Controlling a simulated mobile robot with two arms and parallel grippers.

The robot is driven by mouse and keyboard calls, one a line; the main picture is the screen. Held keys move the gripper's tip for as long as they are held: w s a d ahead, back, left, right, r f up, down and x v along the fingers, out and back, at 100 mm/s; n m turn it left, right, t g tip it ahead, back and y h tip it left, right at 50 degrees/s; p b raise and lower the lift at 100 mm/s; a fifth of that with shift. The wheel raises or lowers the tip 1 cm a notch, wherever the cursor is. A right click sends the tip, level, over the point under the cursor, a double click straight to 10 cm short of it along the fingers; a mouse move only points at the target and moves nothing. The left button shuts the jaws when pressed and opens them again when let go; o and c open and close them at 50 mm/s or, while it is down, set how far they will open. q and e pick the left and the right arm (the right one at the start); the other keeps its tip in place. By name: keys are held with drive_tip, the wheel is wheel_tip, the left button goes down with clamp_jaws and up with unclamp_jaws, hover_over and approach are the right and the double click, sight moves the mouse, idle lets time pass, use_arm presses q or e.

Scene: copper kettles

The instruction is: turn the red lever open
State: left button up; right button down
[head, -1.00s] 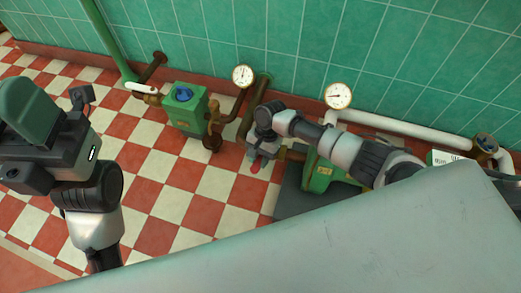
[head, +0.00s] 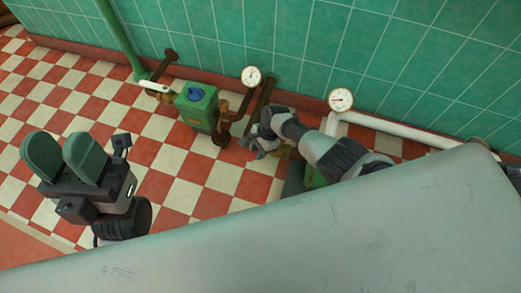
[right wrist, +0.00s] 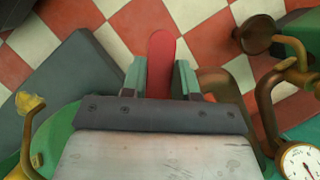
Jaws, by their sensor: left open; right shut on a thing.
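The red lever (right wrist: 160,48) shows in the right wrist view as a flat red bar with a rounded end, reaching out over the tiled floor. My right gripper (right wrist: 160,78) has its two green-grey fingers on either side of the lever and is shut on it. In the head view my right gripper (head: 252,146) is beside the pipes near the wall, and I cannot make out the lever there. My left gripper (head: 64,157) is open and empty at the left, over the floor and away from the pipes.
A green box with a blue knob (head: 197,108) stands left of my right gripper, joined to brown pipes. Gauges (head: 252,76) and a white pipe (head: 408,133) run along the green tiled wall. A large pale surface (head: 300,225) fills the foreground. The left floor is clear.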

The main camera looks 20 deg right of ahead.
drive_tip(key=w+m+t, duration=0.1)
drive_tip(key=w+m, duration=0.1)
drive_tip(key=w+m+t, duration=0.1)
drive_tip(key=m, duration=0.2)
drive_tip(key=w+m+t, duration=0.1)
drive_tip(key=w+m, duration=0.1)
drive_tip(key=m, duration=0.1)
drive_tip(key=shift+w+d, duration=0.2)
drive_tip(key=shift+w, duration=0.1)
drive_tip(key=shift+w+d+m+t+h, duration=0.25)
drive_tip(key=shift+w+m, duration=0.15)
drive_tip(key=shift+m, duration=0.15)
drive_tip(key=shift+w+d+m+t+h, duration=0.2)
drive_tip(key=shift+w+m, duration=0.15)
drive_tip(key=shift+m, duration=0.2)
drive_tip(key=c, duration=0.8)
unclamp_jaws()
drive_tip(key=shift+d, duration=0.1)
drive_tip(key=shift+c, duration=0.2)
drive_tip(key=shift+r, duration=0.1)
